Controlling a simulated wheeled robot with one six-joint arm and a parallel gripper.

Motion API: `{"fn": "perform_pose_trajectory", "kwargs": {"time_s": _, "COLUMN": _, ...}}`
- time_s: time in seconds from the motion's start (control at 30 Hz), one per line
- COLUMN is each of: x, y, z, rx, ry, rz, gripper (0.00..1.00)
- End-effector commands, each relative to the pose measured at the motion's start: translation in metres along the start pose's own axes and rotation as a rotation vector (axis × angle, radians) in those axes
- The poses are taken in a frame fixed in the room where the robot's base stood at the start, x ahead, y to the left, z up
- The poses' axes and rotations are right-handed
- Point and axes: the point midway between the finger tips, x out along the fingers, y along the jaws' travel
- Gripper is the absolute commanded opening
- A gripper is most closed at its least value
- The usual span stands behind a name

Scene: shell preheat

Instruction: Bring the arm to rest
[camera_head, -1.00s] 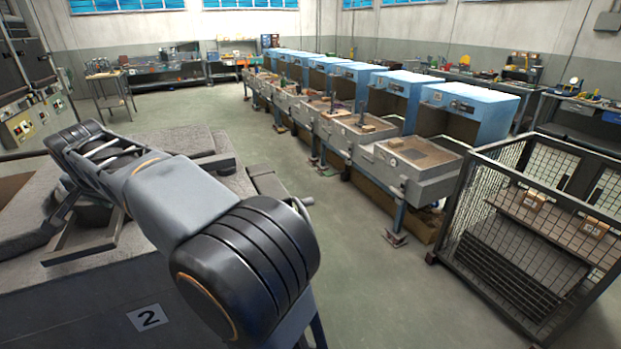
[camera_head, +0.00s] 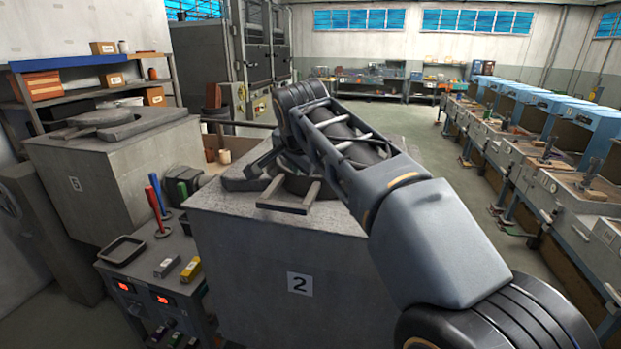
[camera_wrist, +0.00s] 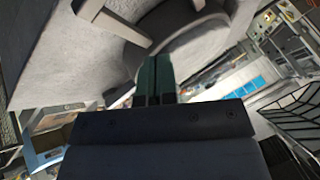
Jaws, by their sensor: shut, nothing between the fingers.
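My arm reaches out over the grey block marked 2 (camera_head: 270,265) in the head view, its elbow at the bottom right and its far end over the block's top. The fingers are hidden behind the arm there. In the wrist view my gripper (camera_wrist: 156,62) shows two dark green fingers side by side, shut and empty. I cannot tell whether the fingers touch anything.
Block 5 (camera_head: 120,185) stands at the left. A small bench with a black tray (camera_head: 122,249), a red stand (camera_head: 155,205) and a yellow block (camera_head: 190,270) is between them. Blue-hooded stations (camera_head: 575,125) line the right. Open floor (camera_head: 425,150) lies between.

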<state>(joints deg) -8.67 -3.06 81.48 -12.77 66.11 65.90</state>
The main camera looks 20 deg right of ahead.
Motion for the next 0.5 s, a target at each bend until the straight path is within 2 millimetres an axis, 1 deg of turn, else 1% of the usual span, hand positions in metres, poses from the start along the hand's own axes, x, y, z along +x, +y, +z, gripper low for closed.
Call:
{"fn": "perform_pose_trajectory", "kwargs": {"time_s": 0.03, "x": -0.008, "y": -0.004, "z": 0.002, "rx": -0.001, "ry": 0.001, "rz": -0.004, "gripper": 0.00}}
{"fn": "perform_pose_trajectory", "kwargs": {"time_s": 0.1, "x": -0.017, "y": -0.008, "z": 0.003, "rx": 0.000, "ry": 0.000, "rz": -0.004, "gripper": 0.00}}
{"fn": "perform_pose_trajectory", "kwargs": {"time_s": 0.23, "x": -0.027, "y": -0.013, "z": 0.006, "rx": -0.002, "ry": 0.000, "rz": -0.003, "gripper": 0.00}}
{"fn": "perform_pose_trajectory", "kwargs": {"time_s": 0.3, "x": -0.029, "y": -0.010, "z": 0.008, "rx": -0.017, "ry": -0.004, "rz": 0.001, "gripper": 0.00}}
{"fn": "perform_pose_trajectory", "kwargs": {"time_s": 0.37, "x": -0.028, "y": -0.002, "z": 0.012, "rx": -0.052, "ry": -0.013, "rz": 0.008, "gripper": 0.00}}
{"fn": "perform_pose_trajectory", "kwargs": {"time_s": 0.47, "x": -0.019, "y": 0.024, "z": 0.022, "rx": -0.162, "ry": -0.041, "rz": 0.026, "gripper": 0.00}}
{"fn": "perform_pose_trajectory", "kwargs": {"time_s": 0.5, "x": -0.014, "y": 0.038, "z": 0.029, "rx": -0.221, "ry": -0.058, "rz": 0.033, "gripper": 0.00}}
